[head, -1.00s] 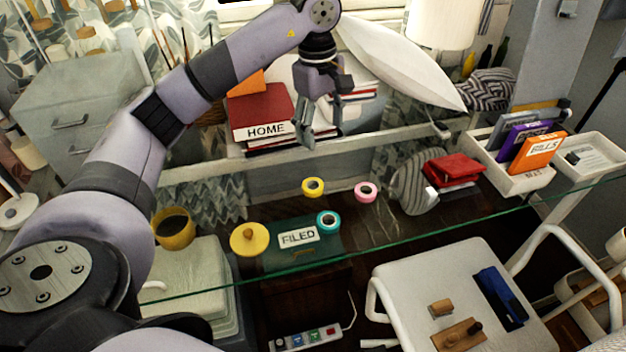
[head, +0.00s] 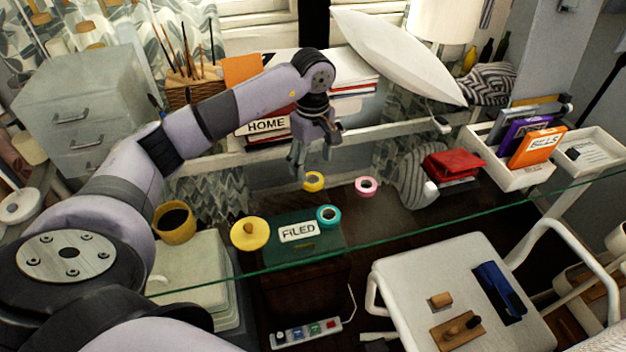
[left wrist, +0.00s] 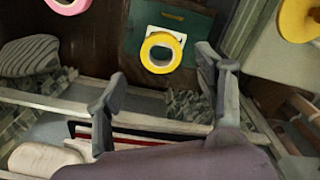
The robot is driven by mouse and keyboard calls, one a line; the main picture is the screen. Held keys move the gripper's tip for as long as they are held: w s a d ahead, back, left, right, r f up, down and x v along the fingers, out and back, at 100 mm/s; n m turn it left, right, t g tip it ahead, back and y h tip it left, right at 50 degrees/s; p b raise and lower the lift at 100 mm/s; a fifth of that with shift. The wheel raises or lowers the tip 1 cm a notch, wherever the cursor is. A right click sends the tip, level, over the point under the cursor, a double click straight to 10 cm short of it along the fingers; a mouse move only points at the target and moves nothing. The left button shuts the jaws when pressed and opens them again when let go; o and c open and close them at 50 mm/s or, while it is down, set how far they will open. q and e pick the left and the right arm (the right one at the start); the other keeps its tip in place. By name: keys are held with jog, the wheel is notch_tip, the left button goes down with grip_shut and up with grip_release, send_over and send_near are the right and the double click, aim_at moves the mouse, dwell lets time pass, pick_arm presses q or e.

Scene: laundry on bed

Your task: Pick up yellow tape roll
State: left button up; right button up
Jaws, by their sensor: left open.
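The yellow tape roll (head: 314,181) lies on the glass desk top in the head view, between the teal tape roll (head: 329,216) and my left gripper (head: 311,160). The left gripper is open and empty, pointing down just behind the yellow roll and apart from it. In the left wrist view the yellow tape roll (left wrist: 162,52) shows beyond the two spread fingers of the left gripper (left wrist: 165,85), roughly centred between them. The pink tape roll (head: 366,187) lies to its right in the head view. My right gripper is not in view.
A yellow round lid (head: 249,233) and a yellow mug (head: 174,222) stand left of the rolls. A red item (head: 453,164) and a white tray of folders (head: 513,174) are at right.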

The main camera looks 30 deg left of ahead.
aim_at(313, 175)
pick_arm(q)
notch_tip(313, 175, down, 4)
jog(key=shift+s+d+f+p, duration=0.15)
jog(key=shift+f+p, duration=0.1)
jog(key=shift+p, duration=0.1)
jog(key=c, duration=1)
jog(key=shift+r, duration=0.1)
jog(key=shift+c, duration=0.2)
